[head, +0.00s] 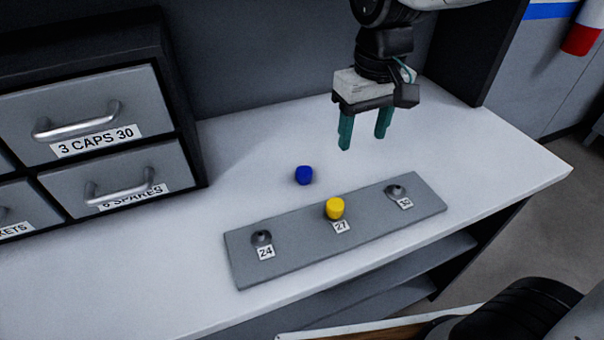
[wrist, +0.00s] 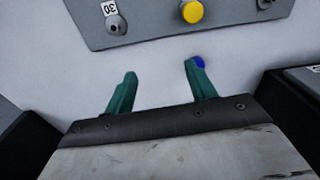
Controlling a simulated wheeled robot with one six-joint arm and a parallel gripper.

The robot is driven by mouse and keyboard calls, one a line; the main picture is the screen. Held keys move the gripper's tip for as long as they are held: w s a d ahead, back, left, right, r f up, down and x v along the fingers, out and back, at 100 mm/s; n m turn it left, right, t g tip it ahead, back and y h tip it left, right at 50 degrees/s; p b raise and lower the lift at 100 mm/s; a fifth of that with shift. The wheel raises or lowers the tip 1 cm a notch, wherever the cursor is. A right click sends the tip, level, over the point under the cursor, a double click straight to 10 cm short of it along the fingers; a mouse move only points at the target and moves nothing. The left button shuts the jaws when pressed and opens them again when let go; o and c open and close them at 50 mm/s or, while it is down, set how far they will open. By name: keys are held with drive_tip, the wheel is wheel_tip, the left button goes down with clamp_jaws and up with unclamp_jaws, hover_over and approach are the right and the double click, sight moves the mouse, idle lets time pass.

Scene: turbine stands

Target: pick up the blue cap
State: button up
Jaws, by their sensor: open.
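The blue cap (head: 304,175) stands on the white tabletop, behind the grey plate and apart from it. My gripper (head: 363,143) is open and empty, held above the table to the right of and behind the blue cap. In the wrist view the blue cap (wrist: 199,62) shows just beyond the tip of the right finger, which hides part of it. My gripper's two green fingers (wrist: 159,68) are spread apart there with nothing between them.
A yellow cap (head: 335,208) sits at position 27 on the grey plate (head: 285,262). Bare studs stand at 24 (head: 261,237) and 30 (head: 396,191). A drawer cabinet (head: 165,70) stands at the left. The tabletop right of the blue cap is clear.

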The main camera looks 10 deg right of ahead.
drive_tip(key=n, duration=0.2)
hover_over(304, 170)
drive_tip(key=f, duration=0.5)
drive_tip(key=shift+a+f, duration=0.25)
drive_tip(key=shift+a, duration=0.15)
drive_tip(key=f, duration=0.7)
drive_tip(key=shift+d+f, duration=0.3)
drive_tip(key=shift+d, duration=0.1)
clamp_jaws()
